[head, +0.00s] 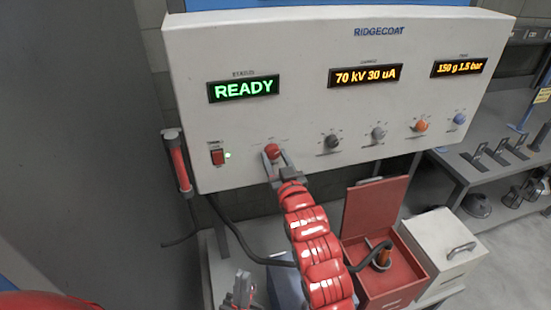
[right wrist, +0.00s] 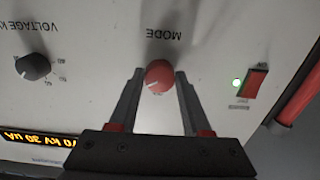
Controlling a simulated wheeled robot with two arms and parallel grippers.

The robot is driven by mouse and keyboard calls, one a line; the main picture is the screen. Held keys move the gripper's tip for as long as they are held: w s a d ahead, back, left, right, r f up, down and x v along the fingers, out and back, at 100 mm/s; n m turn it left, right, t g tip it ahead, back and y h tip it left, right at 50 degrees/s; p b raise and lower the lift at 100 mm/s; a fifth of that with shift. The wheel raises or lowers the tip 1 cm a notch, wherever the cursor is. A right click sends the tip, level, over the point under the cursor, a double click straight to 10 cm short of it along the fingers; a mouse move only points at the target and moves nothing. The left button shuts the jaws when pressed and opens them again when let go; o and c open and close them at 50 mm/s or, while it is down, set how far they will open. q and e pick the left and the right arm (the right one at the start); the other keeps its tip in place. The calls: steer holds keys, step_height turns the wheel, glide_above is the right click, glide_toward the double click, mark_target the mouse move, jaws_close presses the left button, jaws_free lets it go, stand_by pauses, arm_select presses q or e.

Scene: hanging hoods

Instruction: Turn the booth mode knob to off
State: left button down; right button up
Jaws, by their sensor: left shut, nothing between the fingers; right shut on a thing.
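The red mode knob (head: 271,151) sits at the lower left of the white control panel (head: 300,110). It also shows in the right wrist view (right wrist: 158,76), below the upside-down word MODE, with a short pale pointer mark; its position labels are too small to read. My right gripper (head: 273,158) is at the panel, shut on the knob, with one finger on each side in the right wrist view (right wrist: 159,82). The status display (head: 243,88) reads READY. My left gripper (head: 240,290) is shut and empty, low in the head view, away from the panel.
A red switch (head: 217,157) with a green lamp is left of the mode knob. A black knob (head: 332,142), a grey knob (head: 378,133), an orange knob (head: 421,126) and a blue knob (head: 459,118) line the right. An open red box (head: 375,285) stands below.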

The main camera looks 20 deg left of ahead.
jaws_close()
steer(key=shift+f+n+b, duration=0.15)
steer(key=shift+n+b, duration=0.25)
steer(key=shift+b, duration=0.4)
steer(key=n+b, duration=0.4)
steer(key=b, duration=0.2)
steer(key=shift+n, duration=0.3)
steer(key=n+b, duration=0.1)
steer(key=n, duration=0.1)
steer(key=shift+n, duration=0.3)
steer(key=shift+d+r+n+b, duration=0.1)
steer(key=shift+n+b, duration=0.05)
steer(key=shift+n, duration=0.75)
steer(key=shift+r+n+b, duration=0.1)
steer(key=shift+n+b, duration=0.05)
steer(key=shift+n, duration=0.75)
